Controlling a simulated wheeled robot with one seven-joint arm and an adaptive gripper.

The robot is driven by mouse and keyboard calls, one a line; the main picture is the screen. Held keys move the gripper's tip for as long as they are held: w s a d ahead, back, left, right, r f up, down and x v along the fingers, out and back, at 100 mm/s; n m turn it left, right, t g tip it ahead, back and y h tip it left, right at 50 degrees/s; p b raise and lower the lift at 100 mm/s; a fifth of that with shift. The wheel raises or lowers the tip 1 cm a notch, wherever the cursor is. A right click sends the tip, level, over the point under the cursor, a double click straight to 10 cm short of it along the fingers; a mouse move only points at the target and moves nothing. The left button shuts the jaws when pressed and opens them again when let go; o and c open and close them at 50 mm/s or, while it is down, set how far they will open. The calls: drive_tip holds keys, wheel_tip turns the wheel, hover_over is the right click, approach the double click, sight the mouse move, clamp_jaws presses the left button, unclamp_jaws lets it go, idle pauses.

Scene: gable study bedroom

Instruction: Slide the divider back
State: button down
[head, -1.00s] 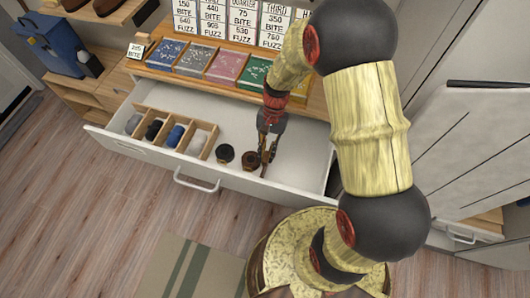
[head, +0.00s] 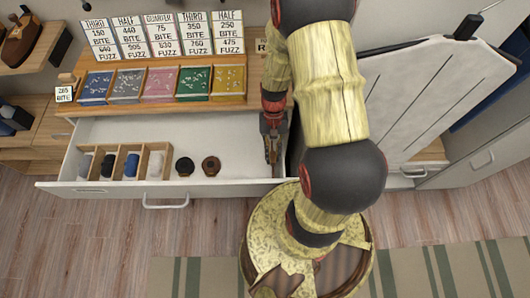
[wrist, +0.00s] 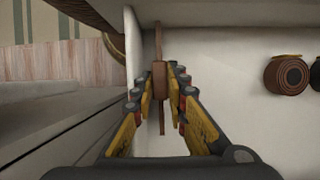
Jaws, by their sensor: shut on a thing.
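My gripper (head: 272,156) reaches down into the right end of the open white drawer (head: 110,188). In the wrist view my gripper (wrist: 159,92) is shut on a thin brown upright piece, which looks like the divider (wrist: 160,76), seen nearly edge-on. It runs front to back, close beside and roughly parallel to the drawer's right side wall (wrist: 133,60). Its lower part is hidden. In the head view my gripper and arm largely hide it.
A wooden compartment box (head: 142,160) with several rolled items stands at the drawer's left. A black roll (head: 184,166) and a brown roll (head: 211,166) lie between it and my gripper. Coloured trays (head: 160,84) and price cards (head: 163,38) stand on the top behind.

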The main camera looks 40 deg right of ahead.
drive_tip(key=c, duration=1.8)
unclamp_jaws()
drive_tip(key=shift+o, duration=0.2)
drive_tip(key=v, duration=0.8)
drive_tip(key=shift+w, duration=0.1)
